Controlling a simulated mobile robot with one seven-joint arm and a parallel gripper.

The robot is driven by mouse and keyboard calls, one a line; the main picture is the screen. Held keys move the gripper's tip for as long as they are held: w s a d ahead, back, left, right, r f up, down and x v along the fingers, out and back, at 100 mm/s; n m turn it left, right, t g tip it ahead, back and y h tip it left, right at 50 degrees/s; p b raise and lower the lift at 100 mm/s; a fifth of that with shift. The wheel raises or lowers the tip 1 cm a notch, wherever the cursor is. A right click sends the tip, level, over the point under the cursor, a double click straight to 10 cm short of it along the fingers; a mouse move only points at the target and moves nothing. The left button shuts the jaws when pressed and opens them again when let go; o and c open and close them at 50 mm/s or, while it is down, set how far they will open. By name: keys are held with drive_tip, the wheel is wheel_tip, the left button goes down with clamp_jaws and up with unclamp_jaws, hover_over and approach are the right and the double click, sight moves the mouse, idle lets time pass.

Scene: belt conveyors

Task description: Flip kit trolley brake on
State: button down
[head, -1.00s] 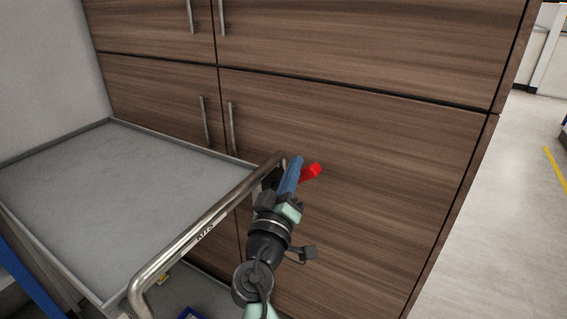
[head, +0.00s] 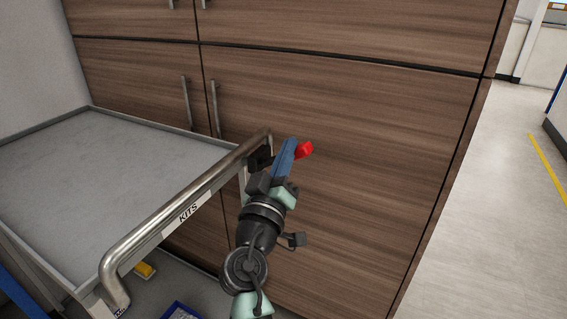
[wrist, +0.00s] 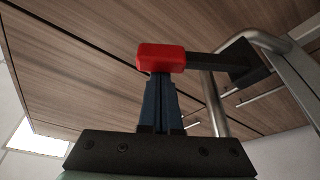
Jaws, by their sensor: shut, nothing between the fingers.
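The kit trolley (head: 165,168) is on the left in the head view, with a grey top, a bent metal push handle (head: 190,200) and a "KITS" label. A brake lever with a red grip (head: 305,149) sits at the handle's far right end. In the wrist view the red grip (wrist: 161,57) is on a dark arm that runs right to a black mount (wrist: 243,62) on the metal tube. My gripper (head: 288,150) is shut, with blue fingers; it also shows in the wrist view (wrist: 160,82). Its tips are at the red grip, apparently against it, with nothing between them.
Wooden cabinets (head: 350,150) with metal handles stand close behind the trolley and gripper. A lower shelf holds a yellow item (head: 145,269) and a blue bin (head: 182,311). Open floor (head: 480,220) lies to the right.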

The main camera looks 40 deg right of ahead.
wheel_tip(320, 180, down, 8)
drive_tip(key=s+m+g+h+b, duration=0.2)
drive_tip(key=m+g+b, duration=0.3)
drive_tip(key=m+b, duration=0.8)
drive_tip(key=d+h+b, duration=0.1)
drive_tip(key=b, duration=1.2)
drive_tip(key=shift+f+b, duration=0.25)
drive_tip(key=shift+b, duration=0.15)
drive_tip(key=shift+f, duration=0.2)
drive_tip(key=shift+r, duration=0.1)
wheel_tip(320, 180, up, 5)
drive_tip(key=s+p, duration=0.2)
drive_tip(key=p, duration=0.2)
drive_tip(key=f+v, duration=0.1)
drive_tip(key=v, duration=0.9)
drive_tip(key=shift+w+p, duration=0.4)
drive_tip(key=shift+d+r, duration=0.1)
